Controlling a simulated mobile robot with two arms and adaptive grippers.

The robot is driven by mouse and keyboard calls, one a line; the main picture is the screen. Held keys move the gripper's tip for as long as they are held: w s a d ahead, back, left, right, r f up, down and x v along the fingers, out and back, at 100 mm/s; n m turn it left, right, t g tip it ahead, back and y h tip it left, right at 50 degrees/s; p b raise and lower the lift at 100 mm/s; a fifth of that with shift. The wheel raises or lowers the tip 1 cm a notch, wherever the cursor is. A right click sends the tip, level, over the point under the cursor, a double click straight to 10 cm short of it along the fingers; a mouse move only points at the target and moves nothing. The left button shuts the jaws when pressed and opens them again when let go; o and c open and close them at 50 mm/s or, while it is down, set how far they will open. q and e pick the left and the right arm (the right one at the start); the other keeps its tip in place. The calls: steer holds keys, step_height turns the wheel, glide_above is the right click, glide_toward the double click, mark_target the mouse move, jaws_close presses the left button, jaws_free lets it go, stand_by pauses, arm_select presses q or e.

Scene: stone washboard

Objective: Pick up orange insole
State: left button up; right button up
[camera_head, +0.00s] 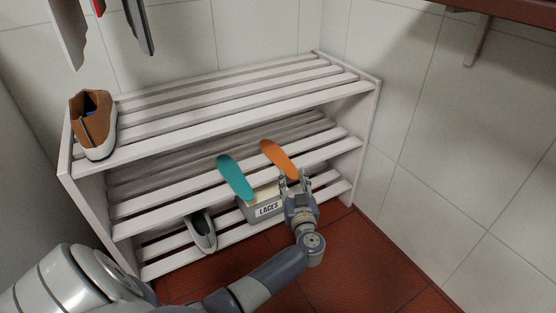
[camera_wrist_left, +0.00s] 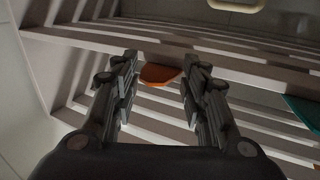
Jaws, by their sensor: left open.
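The orange insole (camera_head: 279,160) lies on the middle shelf of the white slatted rack, with its near end sticking out over the shelf's front edge. My left gripper (camera_head: 295,178) is just in front of that near end, with its fingers pointing at it. In the left wrist view the insole (camera_wrist_left: 160,75) shows between the two open fingertips (camera_wrist_left: 160,72), a little beyond them. The gripper looks empty, and I see no contact with the insole. My right gripper is in neither view.
A teal insole (camera_head: 235,177) lies on the same shelf to the left. A grey box labelled LACES (camera_head: 268,209) and a grey shoe (camera_head: 201,232) are on the bottom shelf. A brown shoe (camera_head: 94,125) stands on the top shelf of the rack (camera_head: 235,95).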

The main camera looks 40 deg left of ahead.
arm_select(q)
jaws_close()
steer(key=shift+r, duration=0.15)
